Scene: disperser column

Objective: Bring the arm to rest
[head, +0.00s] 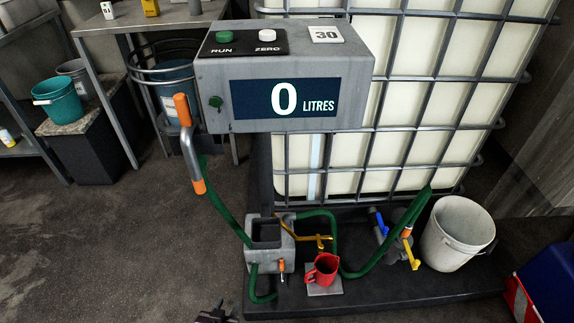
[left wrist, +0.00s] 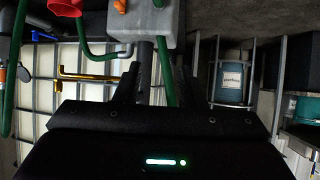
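My left gripper (head: 214,314) shows only at the bottom edge of the head view, low and left of the plinth. Most of it is cut off there. In the left wrist view its two dark fingers (left wrist: 157,84) stand apart with a gap between them, and I see nothing held. The dispenser display (head: 285,98) reads 0 LITRES, with a green RUN button (head: 225,37) and a white ZERO button (head: 267,35) above. The orange-gripped nozzle (head: 191,143) hangs at the display's left side. My right gripper is not in view.
A grey box (head: 283,257) with green hoses and a red jug (head: 322,270) on a small plate stand on the dark plinth (head: 400,287). A white bucket (head: 458,234) stands right, before the caged tank (head: 345,165). The floor (head: 120,250) at left is clear.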

